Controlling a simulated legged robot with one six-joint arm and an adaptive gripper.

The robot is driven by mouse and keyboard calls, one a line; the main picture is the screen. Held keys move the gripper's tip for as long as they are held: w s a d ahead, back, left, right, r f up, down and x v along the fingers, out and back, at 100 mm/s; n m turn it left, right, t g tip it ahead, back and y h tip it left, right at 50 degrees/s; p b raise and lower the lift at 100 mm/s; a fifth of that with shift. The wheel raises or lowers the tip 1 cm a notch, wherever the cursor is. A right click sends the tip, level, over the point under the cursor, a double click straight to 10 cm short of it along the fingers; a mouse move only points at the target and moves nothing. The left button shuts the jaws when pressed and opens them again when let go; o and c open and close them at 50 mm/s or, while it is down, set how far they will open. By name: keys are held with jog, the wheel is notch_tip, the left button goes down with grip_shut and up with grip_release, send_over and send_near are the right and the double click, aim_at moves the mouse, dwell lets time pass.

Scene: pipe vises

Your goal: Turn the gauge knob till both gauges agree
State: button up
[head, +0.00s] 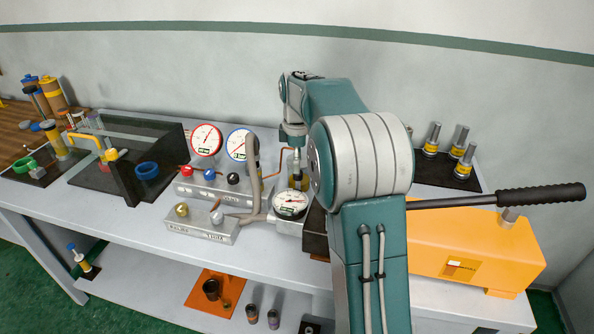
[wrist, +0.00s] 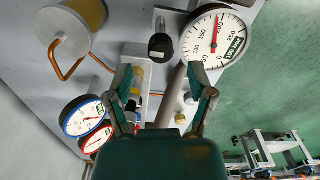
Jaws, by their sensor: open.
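A red-rimmed gauge (head: 206,139) and a blue-rimmed gauge (head: 238,144) stand side by side on a metal block; both also show at lower left in the wrist view (wrist: 97,140) (wrist: 82,117). A larger white gauge (head: 290,203) faces up in front; in the wrist view (wrist: 217,36) its red needle points upward. The block carries a red knob (head: 186,171), a blue knob (head: 209,174) and a black knob (head: 233,178). My gripper (wrist: 166,90) is open, its fingers apart over the fittings. A black-capped knob (wrist: 161,47) lies beyond the fingertips. I cannot tell any contact.
A grey hose (head: 255,175) and copper pipe (wrist: 70,65) run close to the gripper. A front block has a brass knob (head: 182,209) and a silver knob (head: 217,217). An orange box (head: 470,250) with a long black-handled lever (head: 540,199) stands right.

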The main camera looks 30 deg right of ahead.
jog(key=shift+f, duration=1.65)
grip_shut()
jog(key=m, duration=0.5)
jog(key=shift+m, duration=2.6)
grip_release()
jog(key=shift+f, duration=0.1)
